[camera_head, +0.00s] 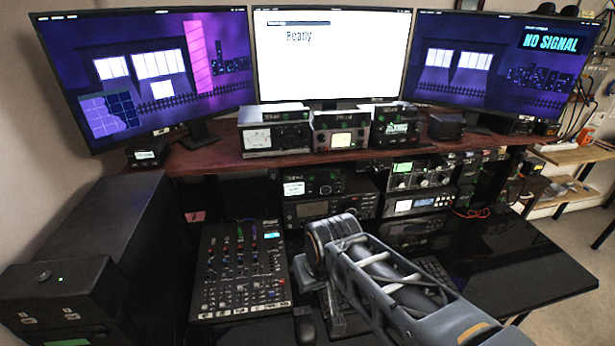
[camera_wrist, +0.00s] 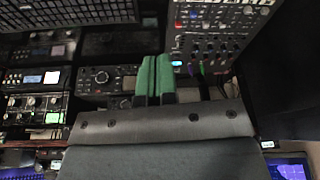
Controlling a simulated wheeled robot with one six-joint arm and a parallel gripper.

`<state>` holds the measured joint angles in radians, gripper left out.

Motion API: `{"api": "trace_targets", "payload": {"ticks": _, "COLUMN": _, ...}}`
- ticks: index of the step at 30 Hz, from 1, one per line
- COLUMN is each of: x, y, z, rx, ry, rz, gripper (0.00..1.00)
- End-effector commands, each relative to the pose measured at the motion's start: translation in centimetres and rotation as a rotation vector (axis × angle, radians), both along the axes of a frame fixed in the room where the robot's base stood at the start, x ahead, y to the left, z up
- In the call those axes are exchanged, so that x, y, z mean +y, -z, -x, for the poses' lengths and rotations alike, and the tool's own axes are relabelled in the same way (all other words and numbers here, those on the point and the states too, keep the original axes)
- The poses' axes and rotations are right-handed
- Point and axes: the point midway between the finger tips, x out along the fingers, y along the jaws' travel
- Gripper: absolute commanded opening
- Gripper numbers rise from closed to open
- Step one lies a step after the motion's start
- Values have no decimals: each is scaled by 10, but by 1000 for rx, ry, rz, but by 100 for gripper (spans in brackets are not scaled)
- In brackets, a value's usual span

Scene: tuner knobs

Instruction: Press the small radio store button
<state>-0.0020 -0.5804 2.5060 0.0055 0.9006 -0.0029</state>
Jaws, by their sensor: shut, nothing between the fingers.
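Several radio units are stacked under the shelf. A small radio (camera_head: 312,185) with a lit display sits on top of a wider black radio (camera_head: 330,207); the wider one also shows in the wrist view (camera_wrist: 108,78), with a round knob. I cannot tell which is the task's small radio, and no store button can be made out. My gripper (camera_wrist: 154,80) has its two green fingertips together and empty. In the wrist view they appear between the wider radio and the mixer (camera_wrist: 215,35). The gripper body hides what lies below them; in the head view the fingertips are not clear.
The mixer (camera_head: 240,265) lies on the desk left of my arm. A keyboard (camera_wrist: 38,20) and a mouse (camera_head: 305,325) are nearby. More devices stand on the red-brown shelf (camera_head: 215,160) below three monitors. The black desk (camera_head: 530,275) is clear at right.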

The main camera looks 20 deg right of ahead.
Motion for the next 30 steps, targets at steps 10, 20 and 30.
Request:
{"api": "trace_targets", "payload": {"ticks": 10, "x": -34, "y": 43, "z": -12, "rx": 244, "ry": 208, "rz": -96, "gripper": 0}}
{"api": "trace_targets", "payload": {"ticks": 20, "x": -28, "y": 92, "z": -58, "rx": 516, "ry": 632, "rz": -650, "gripper": 0}}
{"api": "trace_targets", "payload": {"ticks": 30, "x": -58, "y": 116, "z": -158, "rx": 439, "ry": 1024, "rz": -1363, "gripper": 0}}
